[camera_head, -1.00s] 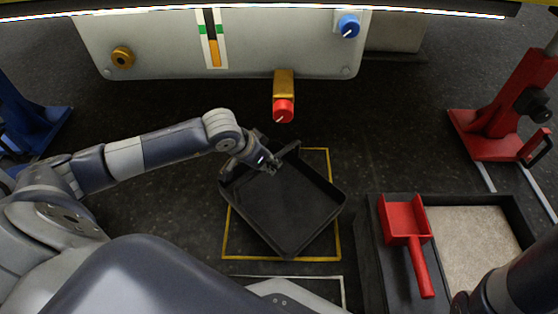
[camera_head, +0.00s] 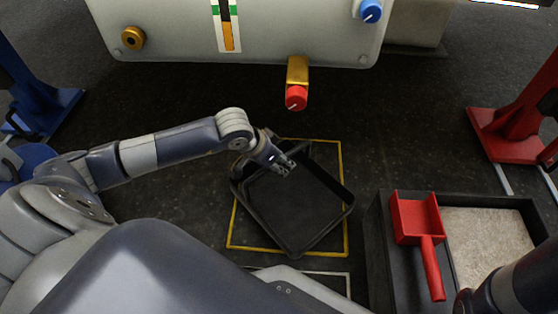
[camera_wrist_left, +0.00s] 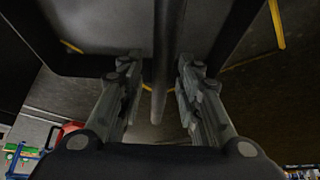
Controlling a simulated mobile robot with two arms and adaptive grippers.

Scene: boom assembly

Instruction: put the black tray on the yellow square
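The black tray (camera_head: 295,205) lies turned at an angle over the yellow square (camera_head: 346,230) in the head view. Yellow lines show around it, and its right corner covers part of the right line. My left gripper (camera_head: 287,167) is at the tray's upper-left side. In the left wrist view, the left gripper (camera_wrist_left: 155,68) is open, its two fingers apart on either side of a dark bar (camera_wrist_left: 162,60) that seems to be the tray's handle. Gaps show beside the bar. My right gripper is not in view; only part of that arm shows at lower right.
A red scoop (camera_head: 418,220) lies in a black-rimmed bin (camera_head: 378,255) at right. A grey panel with a red knob (camera_head: 296,97) overhangs the floor beyond the tray. A red stand (camera_head: 505,135) is at far right, a blue stand (camera_head: 50,110) at far left.

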